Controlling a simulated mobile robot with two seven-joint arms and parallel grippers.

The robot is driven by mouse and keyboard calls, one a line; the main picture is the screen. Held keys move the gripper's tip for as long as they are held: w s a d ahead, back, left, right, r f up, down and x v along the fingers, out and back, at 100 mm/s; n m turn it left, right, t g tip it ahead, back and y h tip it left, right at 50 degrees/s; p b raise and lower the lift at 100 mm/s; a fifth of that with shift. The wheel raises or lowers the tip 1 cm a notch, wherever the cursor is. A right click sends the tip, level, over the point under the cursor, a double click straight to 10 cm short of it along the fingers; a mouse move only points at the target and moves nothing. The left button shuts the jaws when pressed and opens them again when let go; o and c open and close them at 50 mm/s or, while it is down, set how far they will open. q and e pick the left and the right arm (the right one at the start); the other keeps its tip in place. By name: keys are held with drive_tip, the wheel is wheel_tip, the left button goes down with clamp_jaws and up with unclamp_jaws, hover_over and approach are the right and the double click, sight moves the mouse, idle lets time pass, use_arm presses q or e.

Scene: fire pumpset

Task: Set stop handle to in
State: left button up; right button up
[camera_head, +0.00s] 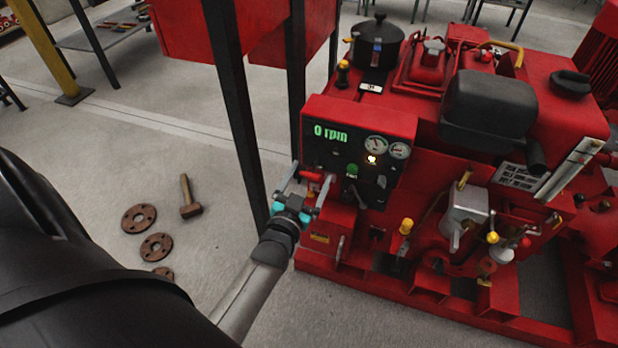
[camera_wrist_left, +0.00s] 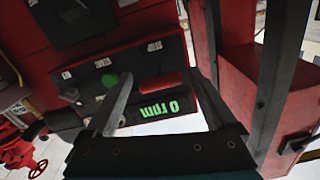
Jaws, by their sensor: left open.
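The red stop handle (camera_head: 314,176) appears to be the short red bar low on the left of the control panel (camera_head: 340,113). It also shows in the left wrist view as a red cylinder (camera_wrist_left: 163,84) just above the green "0 rpm" readout. My left gripper (camera_head: 308,184) is open in front of the handle. In the left wrist view my left gripper's two fingers (camera_wrist_left: 165,92) stand on either side of the handle. I cannot tell whether they touch it. How far the handle is pushed in is hard to tell. My right gripper is not in view.
A green button (camera_head: 352,170) and gauges (camera_head: 376,144) sit on the panel beside the handle. A dark post (camera_head: 234,110) stands close left of my gripper. The red pump set (camera_head: 480,220) fills the right. A hammer (camera_head: 189,197) and rusty flanges (camera_head: 138,218) lie on the floor.

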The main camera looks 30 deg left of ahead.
use_arm(q)
drive_tip(key=shift+c, duration=0.3)
clamp_jaws()
idle(0.4)
